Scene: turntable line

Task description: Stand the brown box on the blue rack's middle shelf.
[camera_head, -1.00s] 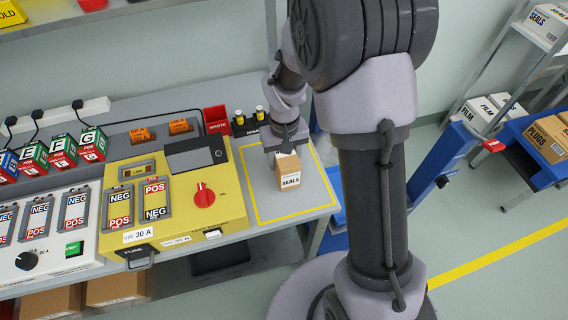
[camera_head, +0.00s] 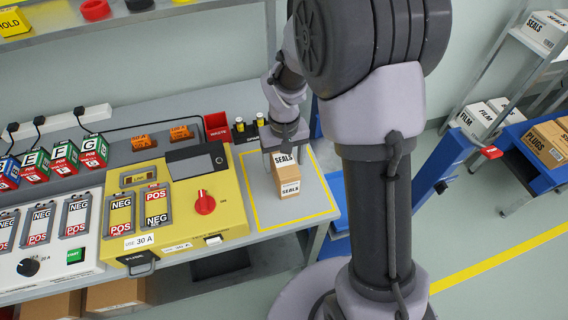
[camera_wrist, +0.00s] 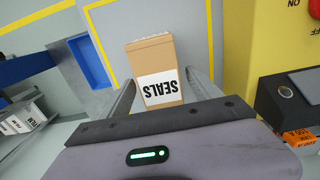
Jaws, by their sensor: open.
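The brown box (camera_head: 288,176), with white SEALS labels, stands on the grey bench inside a yellow outlined square. It also shows in the wrist view (camera_wrist: 155,72). My gripper (camera_head: 284,150) is open above the box, its jaws pointing down. In the wrist view the two fingers (camera_wrist: 162,88) lie left and right of the box, with gaps visible on both sides. A blue frame (camera_head: 440,165) stands right of the bench, partly hidden behind my arm; I cannot make out its shelves or tell whether it is the blue rack.
A yellow panel (camera_head: 230,222) with a red knob sits left of the square. A red bin (camera_head: 216,126) stands behind. A blue cart (camera_head: 512,150) with cartons and a grey shelf unit (camera_head: 550,72) are at the far right. Floor is clear at the lower right.

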